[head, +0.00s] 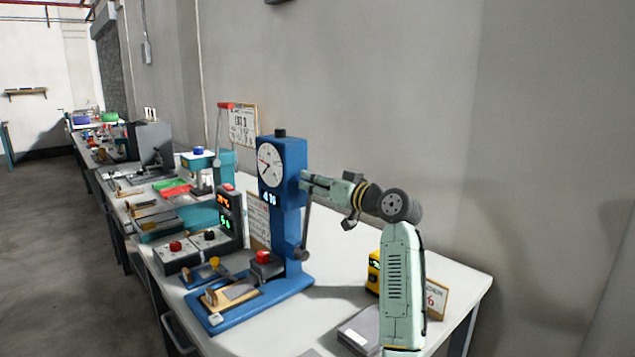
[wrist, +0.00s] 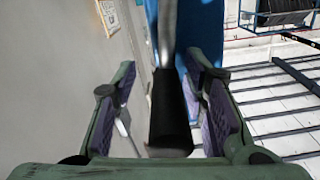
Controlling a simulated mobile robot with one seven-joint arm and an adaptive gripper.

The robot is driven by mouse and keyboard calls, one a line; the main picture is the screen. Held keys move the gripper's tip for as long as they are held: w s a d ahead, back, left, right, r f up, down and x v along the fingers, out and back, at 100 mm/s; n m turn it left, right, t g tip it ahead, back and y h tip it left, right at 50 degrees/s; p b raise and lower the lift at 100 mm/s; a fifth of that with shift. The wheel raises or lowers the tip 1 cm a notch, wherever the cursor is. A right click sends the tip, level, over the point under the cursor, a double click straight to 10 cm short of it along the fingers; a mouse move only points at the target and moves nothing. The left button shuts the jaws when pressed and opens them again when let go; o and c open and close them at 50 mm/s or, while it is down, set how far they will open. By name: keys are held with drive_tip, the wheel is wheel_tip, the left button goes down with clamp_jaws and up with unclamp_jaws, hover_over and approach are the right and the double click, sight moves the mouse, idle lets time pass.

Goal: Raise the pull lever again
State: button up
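The blue press (head: 283,220) with a white dial stands on the bench in the head view. Its pull lever (head: 307,225) hangs down along the column's right side, with a dark knob at its low end. My gripper (head: 308,184) is beside the column, near the lever's upper end. In the wrist view a dark handle (wrist: 169,115) on a grey rod lies between the two fingers of my gripper (wrist: 168,105). The fingers are apart, with a gap on the handle's left, and do not appear clamped on it. The head view does not show the fingertips clearly.
Left of the press are a control box (head: 190,252) with buttons and a display tower (head: 229,215). A teal press (head: 213,170) stands behind. A yellow device (head: 374,272) and a grey box (head: 360,328) are at right. The wall is close behind.

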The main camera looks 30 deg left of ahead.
drive_tip(key=v, duration=1.2)
drive_tip(key=shift+r, duration=0.1)
